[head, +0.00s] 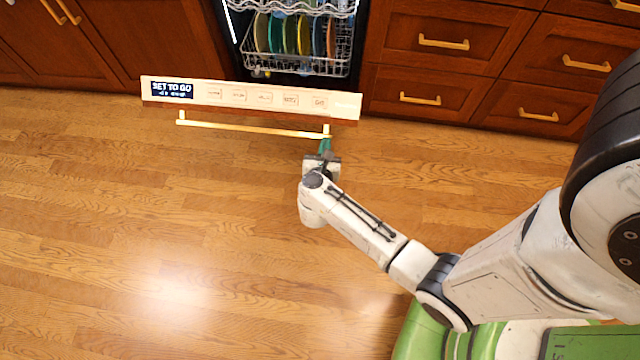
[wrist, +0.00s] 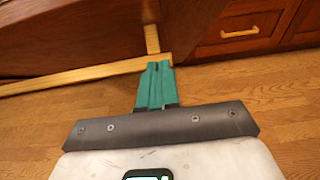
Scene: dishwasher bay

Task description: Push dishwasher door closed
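The dishwasher door (head: 230,95) stands partly open in the head view, tilted outward, with its white control strip facing up. Its brown front shows in the wrist view (wrist: 75,35). A gold bar handle (head: 250,129) runs along the front; its right end and post also show in the wrist view (wrist: 85,75). My gripper (head: 325,146) is at the handle's right end, on the outer side of the door. Its teal fingers (wrist: 158,70) are together, with their tips at the bar's end. I cannot tell whether they touch it.
Inside the dishwasher, a rack (head: 300,66) holds several coloured plates behind the door. Wooden drawers (head: 430,60) with gold handles stand to the right, and cabinets (head: 150,45) to the left. The wood floor (head: 150,220) in front is clear.

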